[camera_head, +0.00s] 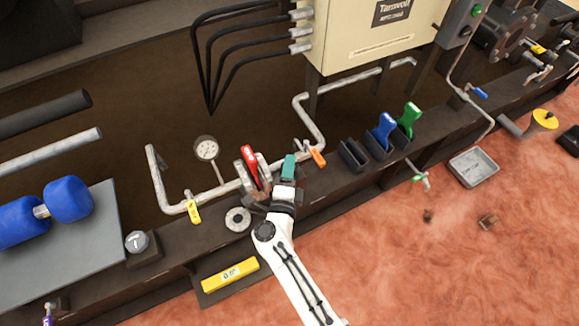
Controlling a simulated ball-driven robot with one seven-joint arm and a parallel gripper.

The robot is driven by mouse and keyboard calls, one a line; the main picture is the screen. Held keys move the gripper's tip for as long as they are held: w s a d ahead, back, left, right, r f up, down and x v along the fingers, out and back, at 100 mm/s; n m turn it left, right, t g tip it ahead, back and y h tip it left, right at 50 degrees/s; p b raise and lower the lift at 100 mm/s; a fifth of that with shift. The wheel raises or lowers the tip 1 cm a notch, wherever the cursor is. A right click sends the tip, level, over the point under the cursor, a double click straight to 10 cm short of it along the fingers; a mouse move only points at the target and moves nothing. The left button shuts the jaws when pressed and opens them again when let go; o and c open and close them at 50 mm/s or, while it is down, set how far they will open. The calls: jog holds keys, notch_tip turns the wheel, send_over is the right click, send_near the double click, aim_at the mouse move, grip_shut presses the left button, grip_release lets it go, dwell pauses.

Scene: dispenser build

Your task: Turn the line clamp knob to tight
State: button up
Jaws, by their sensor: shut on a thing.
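A grey metal pipe clamp (262,170) sits on the pipe in the middle of the head view. A red handle-like piece (250,159) stands in it. My gripper (262,199) is low at the right side of the clamp, beneath the red piece. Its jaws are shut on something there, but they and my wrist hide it. I cannot tell whether it is the line clamp knob. A teal block (289,167) stands just above my wrist. A silver round knob with a pale mark (137,241) is on the bench to the left, apart from my gripper.
A grey ring (237,219) lies just left of my gripper. A pressure gauge (206,149), a yellow valve handle (194,210) and an orange handle (318,157) sit along the pipe. Blue (384,131) and green (409,119) handles stand in dark holders; the holder left of them (352,156) is empty.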

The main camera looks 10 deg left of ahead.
jog(key=shift+f, duration=0.1)
dwell(0.3)
jog(key=o, duration=0.7)
jog(key=s+p, duration=0.1)
jog(key=s, duration=0.6)
jog(key=s+p, duration=0.1)
jog(key=s, duration=0.3)
jog(key=shift+a+p, duration=0.25)
jog(key=shift+p, duration=0.1)
jog(key=shift+w, duration=0.1)
